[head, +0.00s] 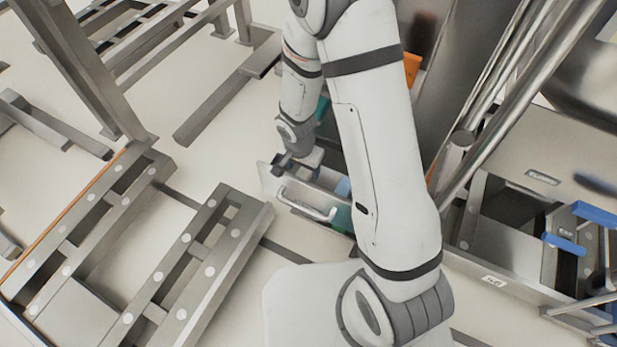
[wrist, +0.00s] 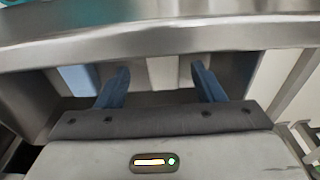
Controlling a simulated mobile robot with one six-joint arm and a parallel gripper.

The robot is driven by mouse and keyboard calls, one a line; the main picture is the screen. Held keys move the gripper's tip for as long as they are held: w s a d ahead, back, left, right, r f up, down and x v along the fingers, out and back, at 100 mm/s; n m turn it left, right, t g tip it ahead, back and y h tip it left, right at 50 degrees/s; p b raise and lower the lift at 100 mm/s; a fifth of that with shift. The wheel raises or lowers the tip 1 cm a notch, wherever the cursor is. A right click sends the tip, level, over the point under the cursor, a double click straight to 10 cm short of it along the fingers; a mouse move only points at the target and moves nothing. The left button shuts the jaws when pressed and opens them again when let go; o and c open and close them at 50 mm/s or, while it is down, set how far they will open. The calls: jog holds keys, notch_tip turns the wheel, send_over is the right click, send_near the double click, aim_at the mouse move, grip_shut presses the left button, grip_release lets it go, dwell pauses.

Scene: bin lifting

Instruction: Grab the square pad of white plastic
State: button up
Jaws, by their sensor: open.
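My gripper (wrist: 161,69) is open, with its two blue fingers spread apart in the wrist view. A pale upright strip (wrist: 162,73) shows between the fingers, beyond them. I cannot tell whether it is the white plastic pad or whether the fingers touch it. In the head view my gripper (head: 283,161) is at the rim of an open metal drawer (head: 309,202) with a bar handle. My arm hides much of the drawer's inside. No square white pad can be picked out clearly there.
A broad metal edge (wrist: 160,42) crosses the wrist view just beyond the fingertips. A light blue piece (wrist: 76,78) lies left of the fingers. Metal frames (head: 190,265) stand on the floor at left. Another open metal bin (head: 500,225) is at right.

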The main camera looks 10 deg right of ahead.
aim_at(303, 174)
jog(key=f, duration=0.2)
jog(key=f+b, duration=0.1)
jog(key=shift+w+d+f, duration=0.1)
jog(key=shift+w+f, duration=0.2)
jog(key=shift+f, duration=0.1)
jog(key=shift+r, duration=0.1)
jog(key=c, duration=1.1)
jog(key=shift+r, duration=0.15)
